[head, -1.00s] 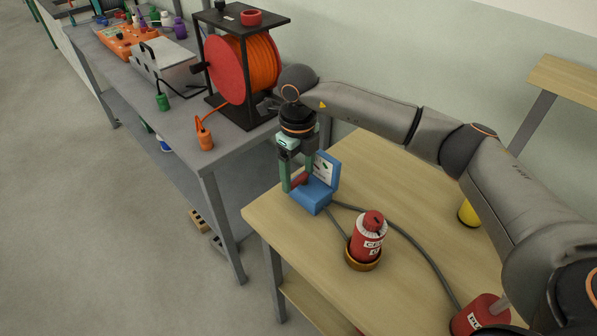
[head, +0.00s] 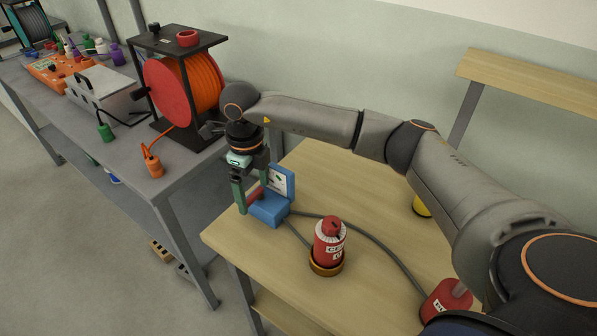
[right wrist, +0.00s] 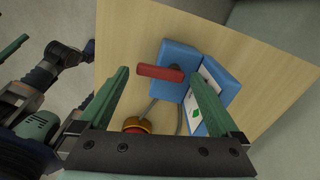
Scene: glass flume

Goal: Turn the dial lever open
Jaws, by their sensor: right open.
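The blue dial box (head: 267,208) stands at the near left corner of the wooden table. An upright blue panel with a white dial plate (head: 279,181) rises at its back. The red lever (right wrist: 160,73) sticks out from the box and is partly hidden by a finger in the head view. My right gripper (head: 254,202) points down over the box, its green fingers open. In the right wrist view, the lever lies between the two fingertips (right wrist: 158,78); I cannot tell whether either finger touches it. My left gripper (right wrist: 52,75) shows at the left of that view, fingers apart.
A red container (head: 329,240) stands in a brass ring right of the box, with a grey cable (head: 375,242) running past. Another red container (head: 445,300) is at front right. The grey bench (head: 190,170) holds an orange cable reel (head: 185,88).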

